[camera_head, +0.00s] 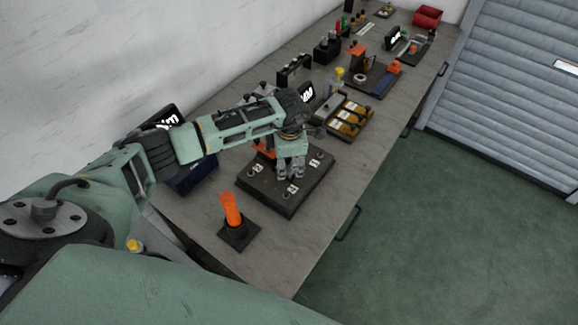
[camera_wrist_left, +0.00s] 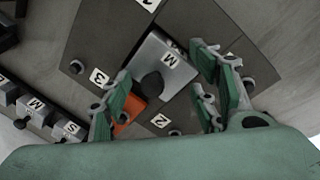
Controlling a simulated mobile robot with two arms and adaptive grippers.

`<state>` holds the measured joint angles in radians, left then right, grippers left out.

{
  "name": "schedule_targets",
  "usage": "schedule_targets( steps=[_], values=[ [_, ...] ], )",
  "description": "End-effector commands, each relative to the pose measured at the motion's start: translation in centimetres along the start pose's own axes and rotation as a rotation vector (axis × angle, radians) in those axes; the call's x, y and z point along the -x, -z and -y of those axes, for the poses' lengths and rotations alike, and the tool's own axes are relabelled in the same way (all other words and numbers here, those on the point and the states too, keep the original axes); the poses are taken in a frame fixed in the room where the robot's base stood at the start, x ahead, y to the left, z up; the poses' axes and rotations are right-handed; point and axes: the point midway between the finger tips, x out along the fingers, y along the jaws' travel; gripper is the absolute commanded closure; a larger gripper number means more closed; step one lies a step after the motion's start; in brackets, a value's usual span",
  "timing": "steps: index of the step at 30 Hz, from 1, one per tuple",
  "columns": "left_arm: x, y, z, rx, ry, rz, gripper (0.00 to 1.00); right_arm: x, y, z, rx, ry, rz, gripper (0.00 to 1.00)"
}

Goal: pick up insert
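A grey metal block marked M (camera_wrist_left: 172,62), which looks like the insert, sits on a dark plate with numbered tags (camera_wrist_left: 102,30) in the left wrist view. It has a round black knob, and an orange part (camera_wrist_left: 128,120) shows beside it. My left gripper (camera_wrist_left: 162,84) is open, with a finger on either side of the block; I cannot tell whether they touch it. In the head view my left gripper (camera_head: 291,168) points down over the dark plate (camera_head: 268,194) and hides the block. My right gripper is not in view.
An orange upright piece on a black base (camera_head: 238,232) stands near the bench's front end. A tray with yellow parts (camera_head: 350,120) and other fixtures lie farther along the bench. Blocks marked S and M (camera_wrist_left: 40,108) show at left in the wrist view. The bench's right edge is clear.

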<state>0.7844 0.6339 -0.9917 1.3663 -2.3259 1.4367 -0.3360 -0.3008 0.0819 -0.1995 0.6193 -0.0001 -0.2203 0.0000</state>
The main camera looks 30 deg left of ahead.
Motion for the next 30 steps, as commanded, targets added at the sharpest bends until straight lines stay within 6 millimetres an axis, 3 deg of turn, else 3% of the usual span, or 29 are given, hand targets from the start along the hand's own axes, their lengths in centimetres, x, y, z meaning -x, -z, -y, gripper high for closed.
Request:
schedule_targets(
  steps=[17,30],
  values=[
    [0.03,0.02,-0.03,0.000,0.000,0.000,0.98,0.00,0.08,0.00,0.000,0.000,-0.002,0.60],
    [0.23,-0.05,-0.17,0.001,-0.003,0.002,1.00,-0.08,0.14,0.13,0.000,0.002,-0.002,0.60]
  ],
)
